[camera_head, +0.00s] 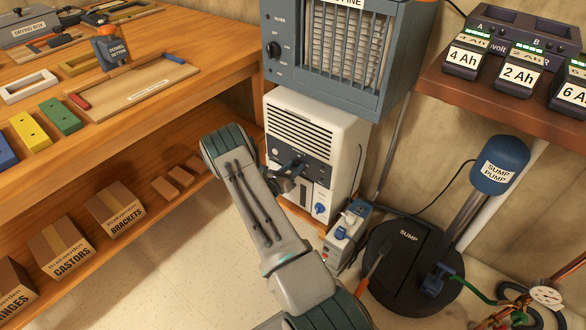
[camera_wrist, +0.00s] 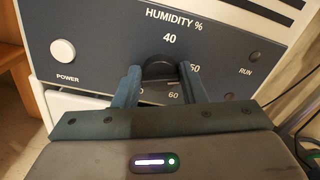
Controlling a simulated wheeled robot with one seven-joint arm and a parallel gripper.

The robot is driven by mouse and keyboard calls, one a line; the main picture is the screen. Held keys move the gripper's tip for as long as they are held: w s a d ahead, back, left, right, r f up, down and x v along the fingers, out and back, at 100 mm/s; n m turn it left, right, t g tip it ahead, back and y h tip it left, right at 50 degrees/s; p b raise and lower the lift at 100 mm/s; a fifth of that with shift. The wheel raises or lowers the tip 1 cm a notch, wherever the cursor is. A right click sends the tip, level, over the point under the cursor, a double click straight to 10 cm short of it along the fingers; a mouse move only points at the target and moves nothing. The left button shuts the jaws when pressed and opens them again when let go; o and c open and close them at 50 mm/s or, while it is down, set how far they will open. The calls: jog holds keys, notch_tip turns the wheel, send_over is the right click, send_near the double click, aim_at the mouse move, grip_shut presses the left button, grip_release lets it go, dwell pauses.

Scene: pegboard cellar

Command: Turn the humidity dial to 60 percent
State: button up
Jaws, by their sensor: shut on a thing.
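The white dehumidifier (camera_head: 325,132) stands below the blue-grey air filter in the head view. Its dark control panel (camera_wrist: 235,55) fills the wrist view, with "HUMIDITY %" printed above the dial. The black dial (camera_wrist: 158,66) sits between the two fingers of my gripper (camera_wrist: 159,70), which is shut on it. Around the dial I read 40 above, 50 at the right and 60 at the lower right; a marking at the lower left is partly hidden. I cannot make out the dial's pointer. In the head view my gripper (camera_head: 290,178) reaches the panel, and my arm hides part of it.
A white power button (camera_wrist: 63,50) is left of the dial and a small RUN lamp (camera_wrist: 254,56) is right. The air filter (camera_head: 345,65) hangs close above. A workbench (camera_head: 190,70) is at left; a sump lid (camera_head: 395,240) and a grey box (camera_head: 347,235) are at right.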

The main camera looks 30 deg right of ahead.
jog(key=shift+m, duration=0.3)
jog(key=m, duration=0.6)
jog(key=shift+s+b, duration=0.1)
jog(key=shift+b, duration=0.2)
jog(key=m, duration=0.6)
jog(key=shift+f+m, duration=0.1)
jog(key=shift+m, duration=0.3)
jog(key=o, duration=1)
jog(key=shift+a, duration=0.1)
jog(key=shift+c, duration=0.2)
jog(key=p+v, duration=0.3)
jog(key=v, duration=1)
jog(key=shift+s+a+p, duration=0.25)
jog(key=shift+a+p, duration=0.05)
